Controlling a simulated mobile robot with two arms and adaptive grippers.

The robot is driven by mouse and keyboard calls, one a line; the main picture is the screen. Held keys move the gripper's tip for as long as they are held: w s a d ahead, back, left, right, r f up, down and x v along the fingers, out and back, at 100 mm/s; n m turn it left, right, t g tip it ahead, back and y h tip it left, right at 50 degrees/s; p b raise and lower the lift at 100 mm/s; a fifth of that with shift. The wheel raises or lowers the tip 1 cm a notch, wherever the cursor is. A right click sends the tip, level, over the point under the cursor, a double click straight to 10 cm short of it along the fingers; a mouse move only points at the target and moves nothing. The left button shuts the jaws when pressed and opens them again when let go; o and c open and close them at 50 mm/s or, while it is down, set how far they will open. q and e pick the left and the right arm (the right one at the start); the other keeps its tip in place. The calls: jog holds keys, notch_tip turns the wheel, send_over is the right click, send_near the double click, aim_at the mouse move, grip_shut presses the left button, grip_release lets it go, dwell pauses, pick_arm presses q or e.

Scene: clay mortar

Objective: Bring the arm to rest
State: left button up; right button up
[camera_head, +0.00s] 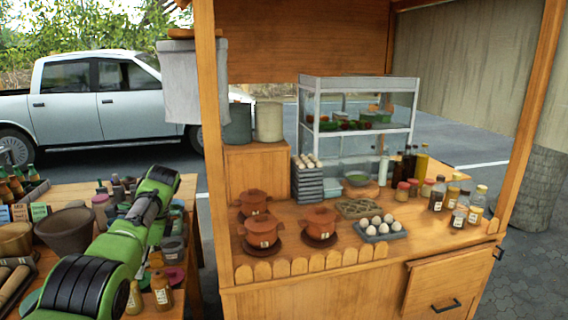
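My green and black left arm (100,258) reaches in from the lower left over the side table. It bends at a far joint (160,180) near that table's back right corner. Its gripper is not clearly distinguishable; the arm and the crowded small items hide its fingers. A deep brown clay mortar (66,232) stands on the side table just left of the arm. I see nothing clearly held. My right arm and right gripper do not show.
The side table (187,192) is crowded with bottles (161,289), bowls and jars. Right of a gap, a wooden stall counter (345,252) holds clay pots (319,222), eggs (380,226), sauce bottles and a glass case (357,110). A wooden post (212,120) rises near the arm.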

pick_arm(q)
jog(key=s+d+f+n, duration=0.1)
jog(key=s+f, duration=0.2)
jog(key=f, duration=1.3)
jog(key=s+d+f+n, duration=0.2)
jog(key=s+f, duration=0.2)
jog(key=f, duration=1.3)
jog(key=s+d+f+n+t+h, duration=0.1)
jog(key=s+d+f+n+h, duration=0.2)
jog(key=s+f, duration=1.45)
jog(key=s+d+f+n, duration=0.2)
jog(key=s+f, duration=0.2)
jog(key=s, duration=0.7)
jog(key=s+d+f+n+h, duration=0.1)
jog(key=s+d+f+n, duration=0.1)
jog(key=s, duration=1)
jog(key=s+d+f+n, duration=0.2)
jog(key=s+f, duration=0.5)
jog(key=s, duration=0.5)
jog(key=shift+d+t+h, duration=0.3)
jog(key=shift+d+t, duration=0.1)
jog(key=shift+d, duration=0.35)
jog(key=shift+s, duration=0.15)
